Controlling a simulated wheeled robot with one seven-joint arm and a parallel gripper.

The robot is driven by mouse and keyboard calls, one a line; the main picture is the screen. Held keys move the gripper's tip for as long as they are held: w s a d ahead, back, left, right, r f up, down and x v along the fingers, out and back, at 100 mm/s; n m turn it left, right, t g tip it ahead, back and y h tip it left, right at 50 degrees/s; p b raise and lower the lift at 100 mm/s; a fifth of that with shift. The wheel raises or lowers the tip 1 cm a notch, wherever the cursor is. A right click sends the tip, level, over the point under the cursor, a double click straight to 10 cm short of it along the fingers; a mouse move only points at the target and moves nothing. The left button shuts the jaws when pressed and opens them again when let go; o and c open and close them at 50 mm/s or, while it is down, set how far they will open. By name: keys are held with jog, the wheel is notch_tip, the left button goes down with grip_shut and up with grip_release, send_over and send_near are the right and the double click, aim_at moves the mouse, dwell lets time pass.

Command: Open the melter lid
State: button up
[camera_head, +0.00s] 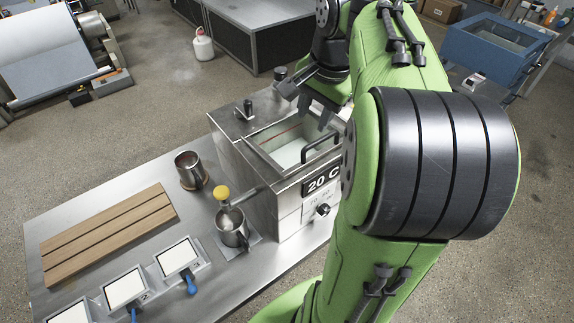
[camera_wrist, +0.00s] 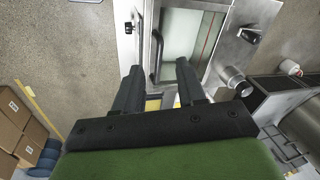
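The melter (camera_head: 285,175) is a steel box with a "20 C" display on its front. Its lid (camera_head: 262,139) looks like a framed window over a pale inside with a red line, and appears shut. A black bar handle (camera_head: 321,146) stands at the lid's front edge. My gripper (camera_head: 314,118) is over the lid, behind and above the handle in the head view. In the wrist view my gripper (camera_wrist: 159,66) is open and empty. The handle (camera_wrist: 157,55) shows beyond and between the fingertips, apparently not held. My arm hides the melter's right side.
A metal cup (camera_head: 190,170) and a pitcher (camera_head: 232,228) under a yellow-knobbed spout stand left of the melter. A wooden board (camera_head: 108,232) and numbered plates (camera_head: 178,258) lie on the steel table. Dark knobs (camera_head: 248,108) rise at the melter's back edge.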

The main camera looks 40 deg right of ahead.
jog(key=s+a+f+n+t+b, duration=0.1)
jog(key=s+a+f+n+b, duration=0.2)
jog(key=a, duration=0.5)
notch_tip(320, 180, down, 2)
jog(key=shift+s+a+f+n+b, duration=0.1)
jog(key=shift+s+a+n+b, duration=0.15)
jog(key=shift+n+b, duration=0.45)
jog(key=shift+w, duration=0.1)
